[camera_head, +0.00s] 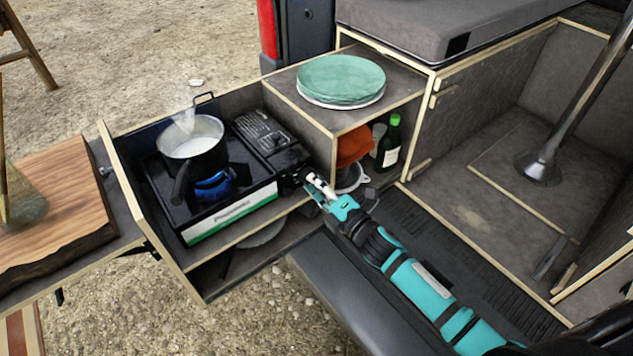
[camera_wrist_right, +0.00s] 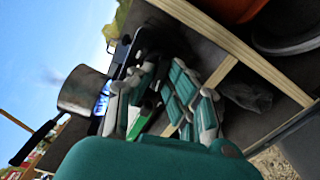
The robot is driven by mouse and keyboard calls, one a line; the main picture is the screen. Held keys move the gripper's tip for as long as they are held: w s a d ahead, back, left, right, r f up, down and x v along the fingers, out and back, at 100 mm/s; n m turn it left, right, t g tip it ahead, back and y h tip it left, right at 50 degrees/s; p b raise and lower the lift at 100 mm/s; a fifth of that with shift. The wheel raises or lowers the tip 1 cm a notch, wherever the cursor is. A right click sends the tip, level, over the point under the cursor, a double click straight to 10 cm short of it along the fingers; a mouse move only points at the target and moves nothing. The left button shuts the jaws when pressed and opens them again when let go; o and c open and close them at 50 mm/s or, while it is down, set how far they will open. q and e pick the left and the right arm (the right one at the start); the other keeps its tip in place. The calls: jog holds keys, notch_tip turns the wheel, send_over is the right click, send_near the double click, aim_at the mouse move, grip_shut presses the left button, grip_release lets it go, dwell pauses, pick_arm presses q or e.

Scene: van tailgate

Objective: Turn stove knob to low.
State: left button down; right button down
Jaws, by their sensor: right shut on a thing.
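The black camping stove (camera_head: 222,200) with a green and white front stands in a wooden pull-out drawer. A pot of white, steaming liquid (camera_head: 192,140) sits on its burner, with a blue flame (camera_head: 213,184) under it. The stove knob (camera_head: 299,173) is at the right end of the stove front, mostly hidden by my fingers. My right gripper (camera_head: 311,180) is shut on the knob, reaching in from the lower right. In the right wrist view, my fingers (camera_wrist_right: 155,88) point at the stove, and the pot (camera_wrist_right: 82,90) is to the left. My left gripper is not in view.
A wooden board (camera_head: 55,210) lies at the left.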

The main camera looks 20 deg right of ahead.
jog(key=shift+d+m+p, duration=0.1)
jog(key=shift+m+p, duration=2)
jog(key=shift+m, duration=4.3)
jog(key=c, duration=1.3)
grip_release()
jog(key=shift+c, duration=0.2)
jog(key=v, duration=1.2)
